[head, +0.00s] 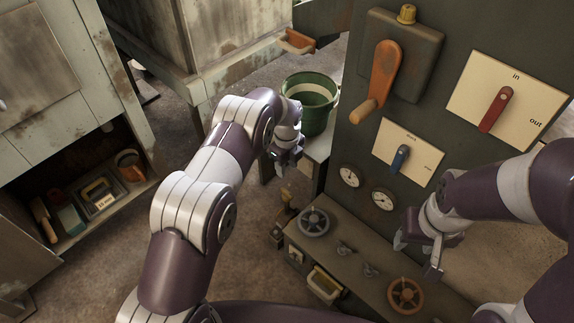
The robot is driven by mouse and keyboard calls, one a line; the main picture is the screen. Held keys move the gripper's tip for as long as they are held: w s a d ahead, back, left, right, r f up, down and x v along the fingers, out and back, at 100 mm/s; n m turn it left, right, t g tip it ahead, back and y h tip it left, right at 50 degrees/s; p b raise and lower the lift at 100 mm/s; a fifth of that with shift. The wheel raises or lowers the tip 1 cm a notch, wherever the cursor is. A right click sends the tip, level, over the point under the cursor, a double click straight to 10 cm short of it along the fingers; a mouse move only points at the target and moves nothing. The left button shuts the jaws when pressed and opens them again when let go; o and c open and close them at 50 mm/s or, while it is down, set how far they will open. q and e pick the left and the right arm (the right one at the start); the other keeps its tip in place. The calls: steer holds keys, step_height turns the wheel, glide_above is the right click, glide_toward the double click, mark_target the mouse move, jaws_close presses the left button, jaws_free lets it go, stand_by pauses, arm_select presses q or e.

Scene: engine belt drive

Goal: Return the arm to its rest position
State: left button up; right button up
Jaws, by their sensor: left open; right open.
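My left arm reaches forward across the middle of the head view. Its gripper (287,158) hangs in the air in front of the green bucket (318,120), with nothing seen between its fingers. My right arm comes in from the right. Its gripper (418,257) is open and empty, fingers pointing down, in front of the dark machine panel and above the lower console (345,262). I cannot tell whether either gripper touches anything.
The console bears a grey handwheel (314,222) and an orange handwheel (405,295).

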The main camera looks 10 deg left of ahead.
arm_select(q)
steer(key=s+a+r+n, duration=0.2)
steer(key=s+r+n, duration=0.3)
steer(key=s+n, duration=0.35)
steer(key=s+a+r+n, duration=0.2)
steer(key=s+r+n, duration=0.4)
steer(key=s+n, duration=0.3)
steer(key=s+a+r+n, duration=0.3)
steer(key=s+r+n, duration=0.3)
steer(key=s, duration=0.5)
step_height(320, 180, up, 37)
steer(key=n+t+p, duration=0.1)
steer(key=p, duration=3.5)
steer(key=shift+w, duration=0.4)
